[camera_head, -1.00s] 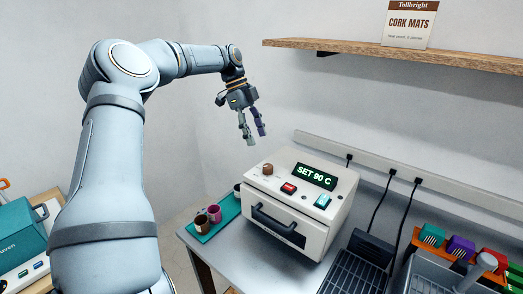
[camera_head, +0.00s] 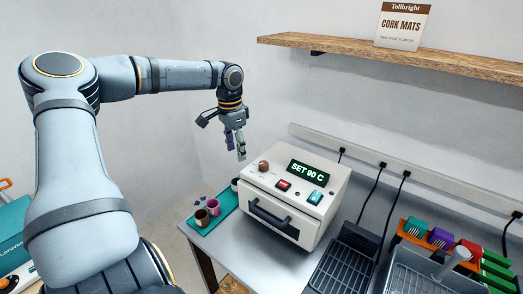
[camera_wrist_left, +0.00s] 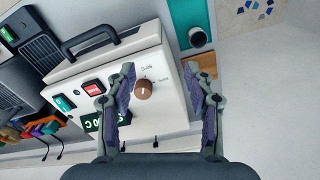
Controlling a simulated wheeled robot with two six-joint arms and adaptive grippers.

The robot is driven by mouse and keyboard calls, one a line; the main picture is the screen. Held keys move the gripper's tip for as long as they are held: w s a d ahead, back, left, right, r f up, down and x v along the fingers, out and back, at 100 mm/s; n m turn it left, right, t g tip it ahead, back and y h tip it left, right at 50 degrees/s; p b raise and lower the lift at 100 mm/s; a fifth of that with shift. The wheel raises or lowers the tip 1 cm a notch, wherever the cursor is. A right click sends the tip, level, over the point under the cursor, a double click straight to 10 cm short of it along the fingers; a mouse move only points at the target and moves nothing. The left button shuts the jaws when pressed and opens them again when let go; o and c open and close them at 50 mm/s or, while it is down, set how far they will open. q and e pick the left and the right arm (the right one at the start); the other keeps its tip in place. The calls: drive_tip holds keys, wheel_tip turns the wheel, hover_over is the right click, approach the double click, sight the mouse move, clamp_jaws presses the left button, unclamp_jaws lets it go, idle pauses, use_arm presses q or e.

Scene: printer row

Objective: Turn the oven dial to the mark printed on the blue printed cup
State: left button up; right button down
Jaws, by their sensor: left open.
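The white oven (camera_head: 325,201) stands on the grey table. Its brown dial (camera_head: 264,166) is on the sloped top panel, left of a display reading SET 90 C (camera_head: 307,174). My left gripper (camera_head: 237,148) is open and empty, pointing down above and left of the dial. In the left wrist view the dial (camera_wrist_left: 144,89) appears between the open fingers, closer to the left one. A brown cup (camera_head: 201,217), a magenta cup (camera_head: 213,207) and a dark cup (camera_head: 235,184) stand on the teal mat (camera_head: 213,226). I cannot tell which is the blue printed cup; no mark is readable.
A red button (camera_head: 284,185) and a teal button (camera_head: 315,197) sit beside the dial. The oven's black handle (camera_head: 268,214) juts out in front. A wooden shelf (camera_head: 390,62) hangs at upper right.

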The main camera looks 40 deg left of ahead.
sight(264, 163)
use_arm(q)
drive_tip(key=w+d+r+n+t+y+p, duration=0.2)
drive_tip(key=w+d+r+n+t+p, duration=0.1)
drive_tip(key=d+n, duration=0.3)
drive_tip(key=shift+n+t, duration=0.4)
drive_tip(key=x, duration=1)
drive_tip(key=shift+d, duration=0.4)
use_arm(e)
wheel_tip(264, 163, up, 4)
drive_tip(key=shift+r, duration=0.2)
use_arm(q)
clamp_jaws()
